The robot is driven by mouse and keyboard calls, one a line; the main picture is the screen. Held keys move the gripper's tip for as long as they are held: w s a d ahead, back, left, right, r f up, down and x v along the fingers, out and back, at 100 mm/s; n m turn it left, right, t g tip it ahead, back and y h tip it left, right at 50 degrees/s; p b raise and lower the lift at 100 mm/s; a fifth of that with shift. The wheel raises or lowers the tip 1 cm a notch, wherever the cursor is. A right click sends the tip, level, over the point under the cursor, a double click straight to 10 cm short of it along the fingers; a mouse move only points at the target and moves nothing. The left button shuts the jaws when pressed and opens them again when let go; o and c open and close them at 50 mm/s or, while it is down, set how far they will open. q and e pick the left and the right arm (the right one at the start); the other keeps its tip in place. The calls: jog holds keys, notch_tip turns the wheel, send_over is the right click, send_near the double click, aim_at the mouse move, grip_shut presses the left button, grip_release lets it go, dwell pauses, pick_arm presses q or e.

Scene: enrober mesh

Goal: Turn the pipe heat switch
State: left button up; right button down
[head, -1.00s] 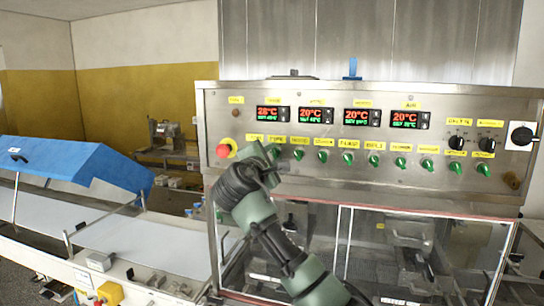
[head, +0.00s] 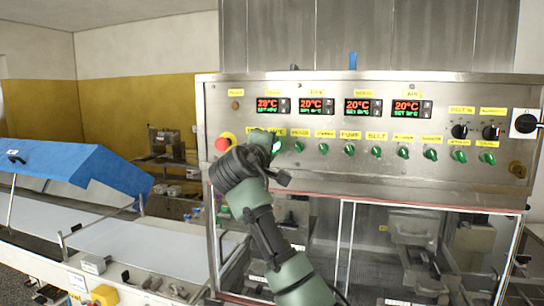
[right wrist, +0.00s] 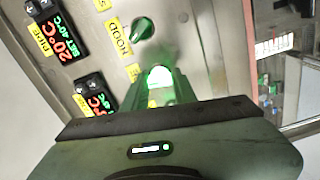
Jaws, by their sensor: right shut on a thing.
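The steel control panel (head: 440,175) carries a row of green switches under yellow labels. My right gripper (head: 270,143) is at the left part of this row, in front of the panel. It is shut on a switch that glows bright green, the pipe heat switch (head: 277,147), just left of the switch labelled HOOD (right wrist: 142,28). In the right wrist view the lit switch (right wrist: 158,76) shows between the fingers (right wrist: 158,88). Its label is partly hidden by the gripper. My left gripper is not in view.
A red emergency stop (head: 224,143) on a yellow base sits close to the left of my right gripper. Temperature displays (head: 316,106) run above the switches. Glass doors lie below the panel. A conveyor with a blue cover (head: 75,168) stands at the left.

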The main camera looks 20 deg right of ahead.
jog(key=shift+f+m+b, duration=0.15)
jog(key=shift+m+b, duration=0.3)
jog(key=shift+m, duration=0.5)
jog(key=shift+f+m+b, duration=0.1)
jog(key=shift+m+b, duration=0.3)
jog(key=shift+m, duration=0.55)
jog(key=c, duration=1.1)
grip_release()
jog(key=shift+r, duration=0.15)
jog(key=b+v, duration=0.4)
jog(key=v, duration=0.4)
